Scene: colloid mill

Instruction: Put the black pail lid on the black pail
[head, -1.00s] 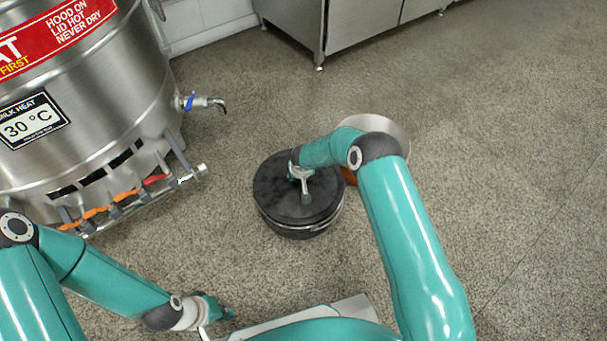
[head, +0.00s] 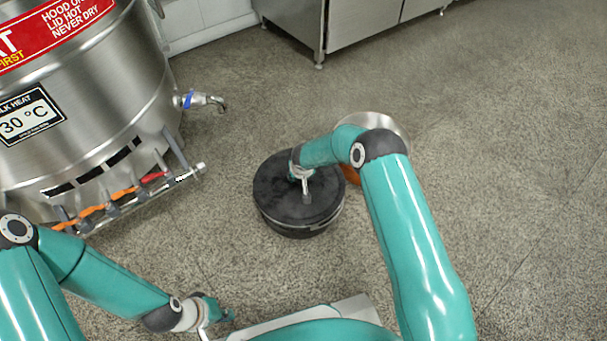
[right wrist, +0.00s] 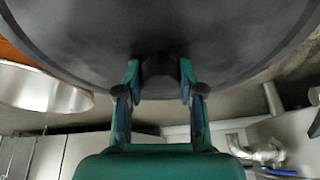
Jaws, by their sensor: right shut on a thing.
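The black pail lid (head: 273,192) is a round dark disc in the middle of the head view, and its underside or face fills the top of the right wrist view (right wrist: 90,45). My right gripper (head: 304,178) is shut on the lid's dark knob (right wrist: 160,75), with a finger on each side of it. The black pail (head: 305,234) is directly under the lid, mostly hidden by it. A thin light line runs between them at the front right; I cannot tell whether the lid is fully seated. My left gripper (head: 225,314) is low at left, apart from both, its jaws unclear.
A steel tank (head: 100,90) with a tap (head: 205,101) and orange-handled valves (head: 95,209) stands at left. A metal bowl-like vessel (head: 385,122) is behind my right arm. A steel cabinet (head: 365,22) is at the back. The floor at right is clear.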

